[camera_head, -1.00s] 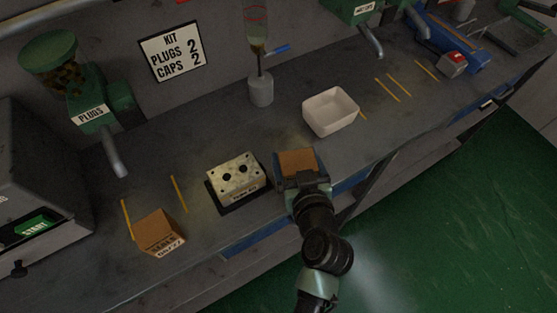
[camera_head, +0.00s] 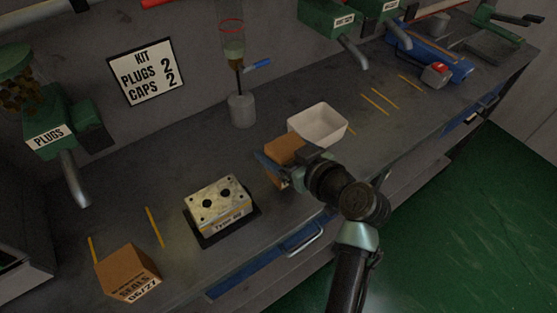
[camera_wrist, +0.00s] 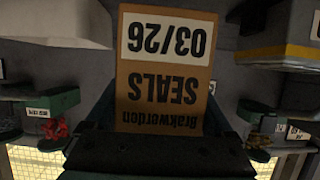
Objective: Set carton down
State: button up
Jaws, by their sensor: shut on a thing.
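My gripper (camera_head: 291,168) is shut on a brown carton (camera_head: 284,150) above the bench's front part, between the valve block and the white tray.
The metal valve block (camera_head: 219,200) sits on a dark pad left of my gripper. A white tray (camera_head: 318,126) stands just behind the held carton. A grey stand (camera_head: 242,110) with a blue lever is at the back. Yellow strips (camera_head: 154,227) mark the bench. The bench between the two cartons holds the block.

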jog(key=shift+f, duration=1.8)
jog(key=shift+f, duration=0.1)
jog(key=shift+f, duration=0.1)
jog(key=o, duration=1.4)
